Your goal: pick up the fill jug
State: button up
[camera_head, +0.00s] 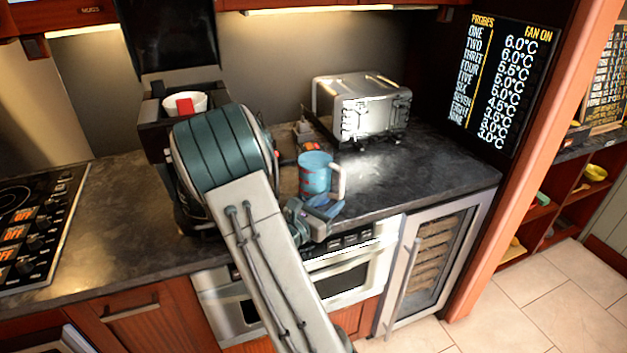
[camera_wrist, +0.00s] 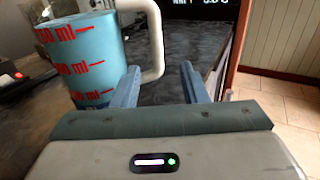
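The fill jug (camera_head: 313,172) is a blue cup with red marks and a white handle, upright on the dark counter near its front edge. In the wrist view the jug (camera_wrist: 82,60) fills the upper left, with red "ml" marks. Its handle (camera_wrist: 157,45) shows between and beyond my two blue fingers. My gripper (camera_wrist: 160,78) is open, with dark counter showing between the fingers. In the head view my gripper (camera_head: 323,209) is at the counter's front edge, just in front of the jug. I cannot tell whether a finger touches the handle.
A silver toaster (camera_head: 362,105) stands behind the jug. A dark coffee machine (camera_head: 160,125) with a white cup (camera_head: 190,102) is at left, partly hidden by my arm. A hob (camera_head: 30,225) is far left. Clear counter (camera_head: 440,165) lies to the right.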

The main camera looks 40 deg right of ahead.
aim_at(341, 192)
jog(key=x, duration=0.3)
jog(key=shift+w+r+p+x, duration=0.15)
jog(key=shift+p+x, duration=0.35)
jog(key=shift+x, duration=0.9)
jog(key=shift+w+r+p+x, duration=0.15)
jog(key=shift+p+x, duration=0.35)
jog(key=shift+x, duration=0.85)
jog(key=shift+a+f, duration=0.1)
grip_shut()
jog(key=shift+w, duration=0.1)
